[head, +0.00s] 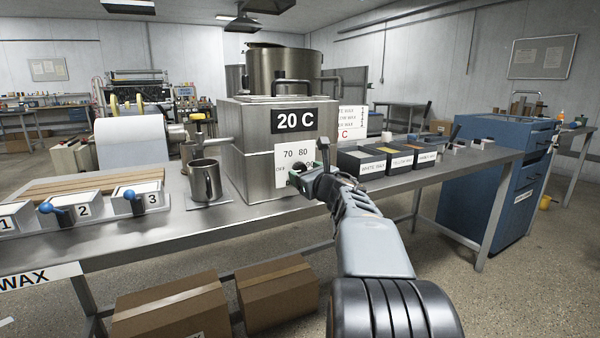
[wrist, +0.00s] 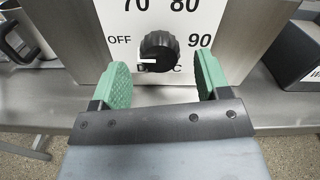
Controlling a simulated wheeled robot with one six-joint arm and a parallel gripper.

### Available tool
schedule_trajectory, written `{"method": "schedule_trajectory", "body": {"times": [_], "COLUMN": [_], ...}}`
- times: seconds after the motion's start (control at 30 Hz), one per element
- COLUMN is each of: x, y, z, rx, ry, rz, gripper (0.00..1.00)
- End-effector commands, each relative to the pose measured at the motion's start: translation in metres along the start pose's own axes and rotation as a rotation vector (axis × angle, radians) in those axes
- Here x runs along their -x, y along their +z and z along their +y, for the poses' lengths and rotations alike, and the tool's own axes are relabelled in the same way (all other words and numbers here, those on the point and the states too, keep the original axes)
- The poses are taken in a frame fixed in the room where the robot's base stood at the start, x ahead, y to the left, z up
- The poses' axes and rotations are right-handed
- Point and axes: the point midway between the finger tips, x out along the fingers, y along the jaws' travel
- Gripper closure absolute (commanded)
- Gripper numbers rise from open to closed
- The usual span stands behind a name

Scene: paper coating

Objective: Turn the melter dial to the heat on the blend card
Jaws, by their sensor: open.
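The melter (head: 255,150) is a steel box with a pot on top, and its display (head: 293,120) reads 20 C. Its black dial (wrist: 160,50) sits on a white plate marked OFF, 70, 80 and 90. The dial's white mark lies on its left side, toward OFF. My gripper (wrist: 162,72) is open, with one green finger on each side of the dial and gaps visible between. In the head view my gripper (head: 310,172) is at the melter's front and hides part of the dial. The blend card (head: 352,120) is behind, partly covered; its heat number is hidden except for a red C.
A metal mug (head: 205,180) stands left of the melter. Wax bins (head: 362,161) stand to its right, close to my arm. Numbered blocks with blue-handled levers (head: 72,212) sit at the left of the bench. Boxes lie below.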

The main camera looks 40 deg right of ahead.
Motion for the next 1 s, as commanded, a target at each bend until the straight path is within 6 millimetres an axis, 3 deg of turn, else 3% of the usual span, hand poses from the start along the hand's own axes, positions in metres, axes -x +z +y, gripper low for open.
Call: {"method": "schedule_trajectory", "body": {"times": [0.3, 0.7, 1.0], "x": [-0.032, -0.036, -0.036], "y": [0.000, 0.000, 0.000], "z": [0.001, 0.000, 0.000], "rx": [-0.002, -0.002, -0.001], "ry": [0.001, 0.000, 0.000], "rz": [0.000, 0.000, 0.000], "gripper": [0.31, 0.31, 0.59]}}
